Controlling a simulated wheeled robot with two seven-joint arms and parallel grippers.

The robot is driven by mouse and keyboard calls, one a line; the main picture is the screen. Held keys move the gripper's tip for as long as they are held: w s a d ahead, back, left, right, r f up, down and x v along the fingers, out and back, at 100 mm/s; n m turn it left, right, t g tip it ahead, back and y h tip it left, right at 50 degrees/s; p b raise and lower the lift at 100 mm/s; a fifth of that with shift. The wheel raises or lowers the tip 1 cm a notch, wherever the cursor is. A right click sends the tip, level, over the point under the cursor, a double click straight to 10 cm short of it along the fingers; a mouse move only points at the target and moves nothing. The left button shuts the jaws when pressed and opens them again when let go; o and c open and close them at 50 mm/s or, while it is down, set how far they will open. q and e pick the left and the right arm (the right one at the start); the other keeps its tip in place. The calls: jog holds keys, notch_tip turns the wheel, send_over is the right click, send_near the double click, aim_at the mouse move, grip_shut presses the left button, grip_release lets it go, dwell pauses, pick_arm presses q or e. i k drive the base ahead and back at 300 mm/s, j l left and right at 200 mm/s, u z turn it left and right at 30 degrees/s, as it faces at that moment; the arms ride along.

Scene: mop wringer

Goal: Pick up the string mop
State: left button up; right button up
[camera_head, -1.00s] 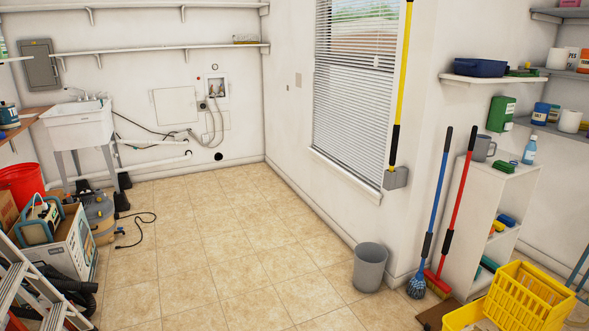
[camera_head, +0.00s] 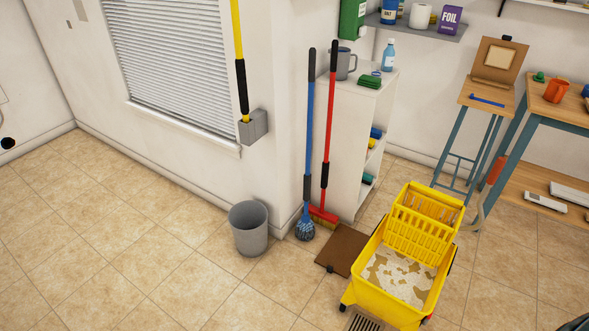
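A blue-handled string mop (camera_head: 309,130) leans upright against the wall corner. Its blue and white string head (camera_head: 304,229) rests on the tile floor. A red-handled broom (camera_head: 329,130) with a red and yellow head stands just to its right, close beside it. A yellow mop bucket (camera_head: 365,292) with a wringer basket (camera_head: 422,230) stands on the floor to the lower right, with murky, foamy water inside.
A grey bin (camera_head: 249,230) stands left of the mop. A white shelf unit (camera_head: 355,150) is behind the broom. A wooden workbench (camera_head: 560,113) stands at right. The floor at left is open.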

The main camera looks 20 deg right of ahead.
aim_at(304, 230)
jog(key=i+z, duration=0.15)
jog(key=i, duration=0.4)
jog(key=i+z, duration=0.2)
jog(key=i, duration=0.35)
jog(key=i+j+z, duration=0.15)
jog(key=i, duration=0.35)
jog(key=i+z, duration=0.3)
jog(key=i+j+z, duration=0.1)
jog(key=i+z, duration=0.25)
jog(key=i, duration=0.15)
